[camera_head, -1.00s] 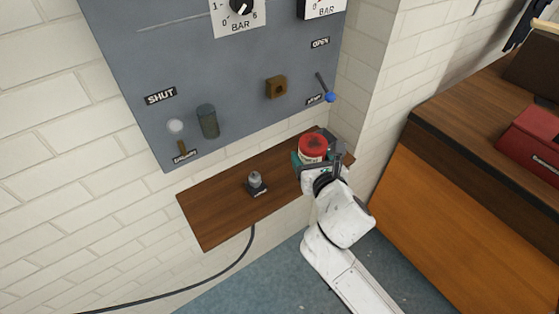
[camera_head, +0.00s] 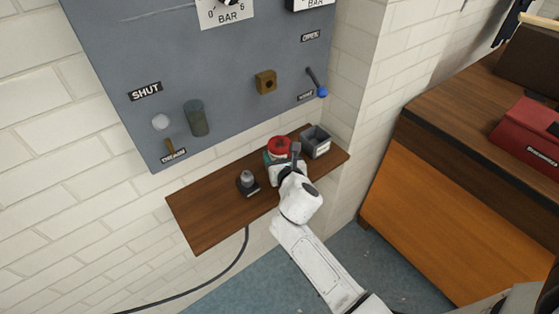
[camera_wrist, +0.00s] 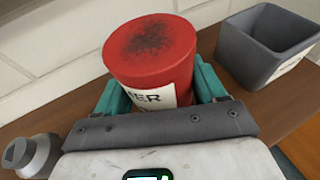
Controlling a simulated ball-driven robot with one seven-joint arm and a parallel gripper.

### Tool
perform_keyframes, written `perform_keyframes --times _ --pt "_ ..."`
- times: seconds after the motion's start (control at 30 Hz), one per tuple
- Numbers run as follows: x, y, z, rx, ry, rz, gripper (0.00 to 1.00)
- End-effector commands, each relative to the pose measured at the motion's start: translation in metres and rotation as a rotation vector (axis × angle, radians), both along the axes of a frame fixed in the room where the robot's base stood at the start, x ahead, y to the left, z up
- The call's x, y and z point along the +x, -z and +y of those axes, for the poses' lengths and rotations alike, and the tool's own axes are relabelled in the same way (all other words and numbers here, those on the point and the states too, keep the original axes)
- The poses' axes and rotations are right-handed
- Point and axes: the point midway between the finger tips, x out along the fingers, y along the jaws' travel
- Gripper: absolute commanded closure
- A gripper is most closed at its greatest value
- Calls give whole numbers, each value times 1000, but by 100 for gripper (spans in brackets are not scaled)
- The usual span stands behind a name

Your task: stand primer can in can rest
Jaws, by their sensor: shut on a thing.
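The primer can (camera_head: 279,144) is red with a dark-smudged lid and a pale label. It also shows in the wrist view (camera_wrist: 150,55), upright or nearly so. My gripper (camera_head: 281,156) is shut on it, with a teal finger on each side (camera_wrist: 160,96). I cannot tell whether the can's base touches the shelf. A grey square open-topped box (camera_head: 322,150), likely the can rest, stands on the shelf right of the can. In the wrist view the box (camera_wrist: 250,62) looks empty, apart from the can, with a pale label on one side.
The wooden shelf (camera_head: 215,217) runs below a grey panel (camera_head: 125,75) with gauges and levers. A small grey fitting (camera_head: 247,181) stands on the shelf left of the can. A brick wall rises at right. A wooden cabinet with a red box (camera_head: 527,135) stands beyond.

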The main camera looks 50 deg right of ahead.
Motion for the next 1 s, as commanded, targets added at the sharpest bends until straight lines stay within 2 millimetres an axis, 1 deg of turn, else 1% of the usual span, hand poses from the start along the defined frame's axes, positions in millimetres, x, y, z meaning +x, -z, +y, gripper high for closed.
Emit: perform_keyframes --times 0.03,0.27,0.43,0.47,0.7,0.9,1.0 --pt "1 7 0 -1 -1 -2 72" --pt "1 6 1 -2 -2 -3 72" --pt "1 10 0 -1 -2 -3 72" --pt "0 10 0 1 -2 -2 27" --pt "0 10 0 0 -2 -1 4" --pt "0 9 0 0 -2 -1 4" --pt "0 5 0 -1 -2 -2 4"
